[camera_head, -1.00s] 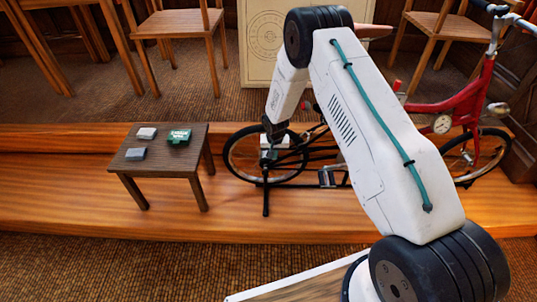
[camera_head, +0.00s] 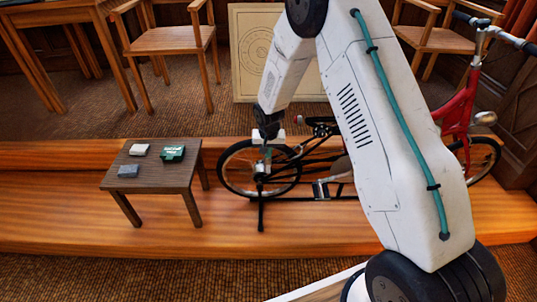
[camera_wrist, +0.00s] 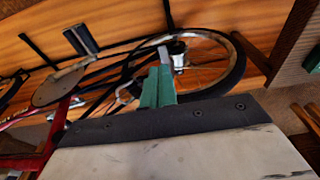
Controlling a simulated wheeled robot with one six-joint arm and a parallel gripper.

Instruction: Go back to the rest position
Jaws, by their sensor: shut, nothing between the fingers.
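My gripper (camera_head: 266,152) hangs in front of the bicycle's wheel in the head view, small and partly lost against the spokes. In the wrist view its green fingers (camera_wrist: 158,88) are together with nothing between them. The bicycle wheel (camera_wrist: 240,75) lies beyond the fingertips there. My white arm reaches across the right half of the head view and hides part of the red bicycle (camera_head: 458,112).
A small dark wooden table (camera_head: 150,178) stands left of my gripper on the wooden step (camera_head: 60,215). It holds a green box (camera_head: 172,153), a white block (camera_head: 139,150) and a grey-blue block (camera_head: 128,171). Wooden chairs (camera_head: 165,45) and a framed board (camera_head: 250,50) stand behind.

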